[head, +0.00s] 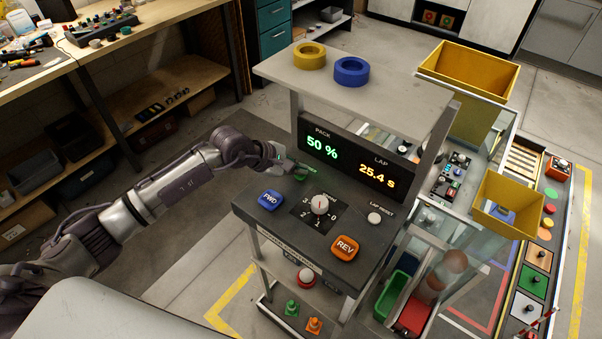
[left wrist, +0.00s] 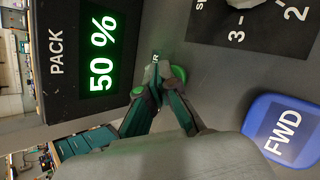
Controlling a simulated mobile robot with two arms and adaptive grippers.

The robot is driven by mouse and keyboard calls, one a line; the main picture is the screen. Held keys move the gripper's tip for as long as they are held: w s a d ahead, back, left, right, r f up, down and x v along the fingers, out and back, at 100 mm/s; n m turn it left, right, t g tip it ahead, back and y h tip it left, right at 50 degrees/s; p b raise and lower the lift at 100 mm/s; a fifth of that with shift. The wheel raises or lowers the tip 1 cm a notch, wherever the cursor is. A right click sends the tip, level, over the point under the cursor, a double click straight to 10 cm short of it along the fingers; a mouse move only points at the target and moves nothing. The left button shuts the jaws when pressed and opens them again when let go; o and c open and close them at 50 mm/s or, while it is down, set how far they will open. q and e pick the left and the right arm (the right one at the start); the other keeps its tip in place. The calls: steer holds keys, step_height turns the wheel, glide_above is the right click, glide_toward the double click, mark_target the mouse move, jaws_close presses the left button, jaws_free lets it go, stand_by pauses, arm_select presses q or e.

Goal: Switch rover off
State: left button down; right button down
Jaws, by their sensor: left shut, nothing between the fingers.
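My left gripper (head: 287,165) is shut and empty, low over the left side of the dark console (head: 262,222). A green lit control (head: 301,174) is right by its fingertips and partly hidden behind them. In the left wrist view the shut fingertips (left wrist: 155,86) overlap the green control (left wrist: 179,75). I cannot tell whether they touch it. A label beside it is mostly covered, with an "R" showing. The display (head: 345,160) reads PACK 50 % and LAP 25.4 s. My right gripper is not in view.
On the console are a blue FWD button (head: 271,200), a speed knob (head: 319,204), an orange REV button (head: 345,247) and a white lap reset button (head: 374,218). A shelf (head: 400,95) with yellow and blue rings stands above the display. Yellow bins (head: 508,205) stand at right.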

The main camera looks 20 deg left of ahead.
mark_target(299, 176)
arm_select(q)
steer(key=shift+r, duration=0.75)
steer(key=shift+p, duration=0.3)
step_height(299, 176, up, 6)
steer(key=shift+p, duration=1.25)
